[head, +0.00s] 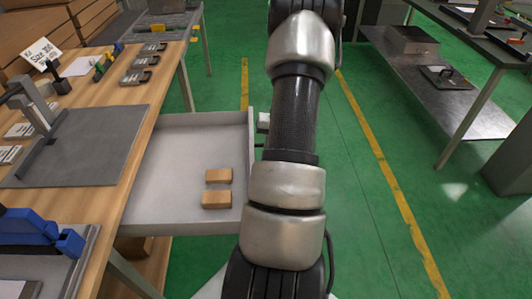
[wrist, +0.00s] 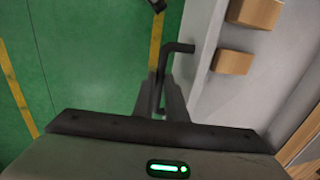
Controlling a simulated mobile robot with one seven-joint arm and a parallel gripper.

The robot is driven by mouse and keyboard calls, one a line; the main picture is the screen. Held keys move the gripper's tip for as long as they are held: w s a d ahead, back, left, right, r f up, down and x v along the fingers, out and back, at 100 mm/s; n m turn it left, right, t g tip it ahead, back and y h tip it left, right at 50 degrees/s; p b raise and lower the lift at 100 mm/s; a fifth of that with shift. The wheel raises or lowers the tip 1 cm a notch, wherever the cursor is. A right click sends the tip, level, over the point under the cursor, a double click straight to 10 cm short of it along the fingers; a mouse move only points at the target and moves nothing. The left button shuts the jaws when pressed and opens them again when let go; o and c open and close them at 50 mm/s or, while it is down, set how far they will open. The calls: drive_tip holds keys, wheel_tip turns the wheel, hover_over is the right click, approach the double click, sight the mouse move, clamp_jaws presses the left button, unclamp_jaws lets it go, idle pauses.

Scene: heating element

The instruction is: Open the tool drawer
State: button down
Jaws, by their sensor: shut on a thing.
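The tool drawer (head: 180,150) is pulled out from under the wooden workbench on the left. It is a shallow light-grey tray, and its wall also shows in the wrist view (wrist: 207,45). Two small tan blocks (head: 217,199) lie in it near its front. The dark bar handle (wrist: 180,47) is on the drawer's front. My gripper (wrist: 163,95) is shut on the handle in the wrist view. In the head view my arm hides most of the gripper and the handle.
The workbench (head: 150,105) holds a dark plate (head: 85,150), several small clamps and blue parts (head: 40,232). Open green floor (head: 370,220) with yellow lines lies right of the drawer. A metal table (head: 440,85) stands at the far right.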

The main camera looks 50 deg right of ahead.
drive_tip(key=c, duration=1.8)
unclamp_jaws()
drive_tip(key=shift+r, duration=0.15)
wheel_tip(320, 180, up, 17)
drive_tip(key=s+d+p, duration=0.2)
drive_tip(key=shift+s+d, duration=0.15)
drive_tip(key=shift+d, duration=0.05)
